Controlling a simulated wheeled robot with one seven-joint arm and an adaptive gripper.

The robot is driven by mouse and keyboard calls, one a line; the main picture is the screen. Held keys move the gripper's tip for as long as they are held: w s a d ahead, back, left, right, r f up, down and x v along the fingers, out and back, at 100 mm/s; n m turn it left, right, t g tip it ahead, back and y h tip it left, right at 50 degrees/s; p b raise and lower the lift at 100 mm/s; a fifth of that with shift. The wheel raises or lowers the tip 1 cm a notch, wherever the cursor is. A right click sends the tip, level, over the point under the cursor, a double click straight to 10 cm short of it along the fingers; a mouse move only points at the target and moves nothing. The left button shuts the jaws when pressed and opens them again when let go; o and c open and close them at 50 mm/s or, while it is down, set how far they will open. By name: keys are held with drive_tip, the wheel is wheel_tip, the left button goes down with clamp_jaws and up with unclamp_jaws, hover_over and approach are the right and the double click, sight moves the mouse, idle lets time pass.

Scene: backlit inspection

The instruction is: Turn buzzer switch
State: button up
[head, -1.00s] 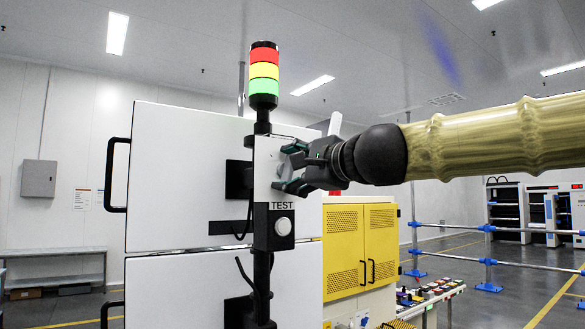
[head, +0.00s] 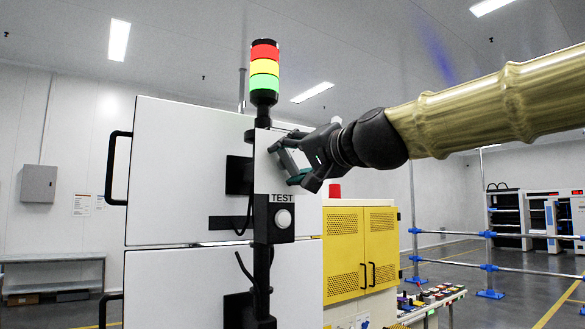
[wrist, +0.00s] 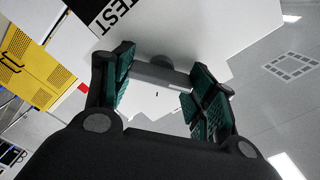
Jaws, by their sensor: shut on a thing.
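The buzzer switch (wrist: 160,80) shows in the wrist view as a grey knob with a bar-shaped handle, on the white face of the control box (head: 264,172). My gripper (head: 287,162) is at the right side of this box, above the TEST label. In the wrist view my gripper (wrist: 158,84) has its teal-padded fingers on both sides of the knob, shut on its handle. In the head view the fingers and box edge hide the switch. The exact angle of the handle is hard to read.
A signal tower (head: 264,70) with red, yellow and green sections stands above the box. A round white TEST button (head: 283,219) is below my gripper. A white cabinet (head: 180,180) stands behind, with a yellow cabinet (head: 345,250) to the right.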

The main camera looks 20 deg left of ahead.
drive_tip(key=shift+n+b, duration=0.4)
drive_tip(key=shift+n, duration=0.4)
drive_tip(key=o, duration=1)
drive_tip(key=shift+d, duration=0.1)
drive_tip(key=shift+v, duration=3.75)
